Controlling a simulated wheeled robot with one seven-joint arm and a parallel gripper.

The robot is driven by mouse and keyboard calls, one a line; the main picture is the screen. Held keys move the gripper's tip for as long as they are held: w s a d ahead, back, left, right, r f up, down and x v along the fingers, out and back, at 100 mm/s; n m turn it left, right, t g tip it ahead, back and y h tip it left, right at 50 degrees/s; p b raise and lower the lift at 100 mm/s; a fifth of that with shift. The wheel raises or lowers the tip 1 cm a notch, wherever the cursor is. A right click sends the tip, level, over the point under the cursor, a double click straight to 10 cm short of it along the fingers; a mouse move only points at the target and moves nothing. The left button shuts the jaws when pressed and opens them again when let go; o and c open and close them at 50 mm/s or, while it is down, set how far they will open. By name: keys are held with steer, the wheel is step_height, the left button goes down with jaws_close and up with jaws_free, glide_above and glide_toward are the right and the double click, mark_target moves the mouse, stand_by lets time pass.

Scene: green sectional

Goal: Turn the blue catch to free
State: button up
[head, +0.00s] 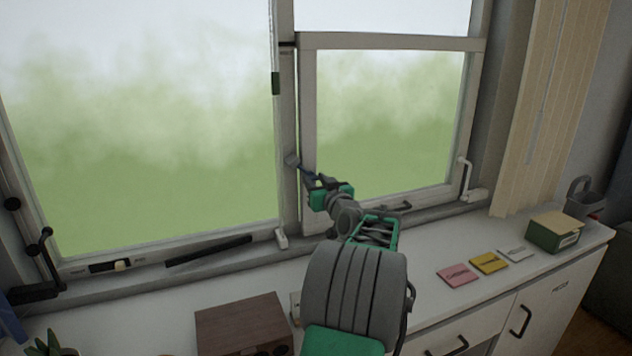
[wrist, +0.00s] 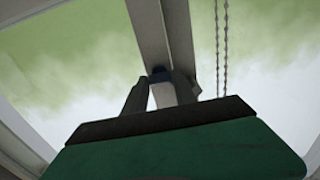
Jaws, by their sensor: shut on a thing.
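The blue catch is a small dark blue piece (wrist: 158,71) on the window post, in the wrist view between my two fingertips. In the head view it shows as a short bluish bar (head: 304,168) running from a grey mount on the post down to my gripper. My gripper (head: 311,179) reaches up to the post from the lower right and is shut on the catch. Its two dark fingers (wrist: 160,88) slope together toward it in the wrist view. The fingers hide most of the catch, and I cannot read any marking for its position.
The sill counter holds a brown wooden box (head: 240,322), pink (head: 458,275) and yellow (head: 489,263) cards, and a green box (head: 553,233). A bead chain (wrist: 221,45) hangs near my gripper.

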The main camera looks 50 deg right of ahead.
jaws_close()
steer(key=shift+m, duration=0.4)
steer(key=m+b, duration=0.1)
steer(key=m, duration=0.1)
steer(key=shift+f+m+b, duration=0.1)
steer(key=shift+m+b, duration=0.2)
steer(key=shift+m, duration=0.1)
steer(key=m, duration=0.5)
steer(key=shift+d, duration=0.1)
steer(key=m+p, duration=0.1)
steer(key=m, duration=0.4)
steer(key=shift+m, duration=0.4)
steer(key=shift+s+m+p, duration=0.1)
steer(key=shift+m+p, duration=0.75)
steer(key=shift+m, duration=0.85)
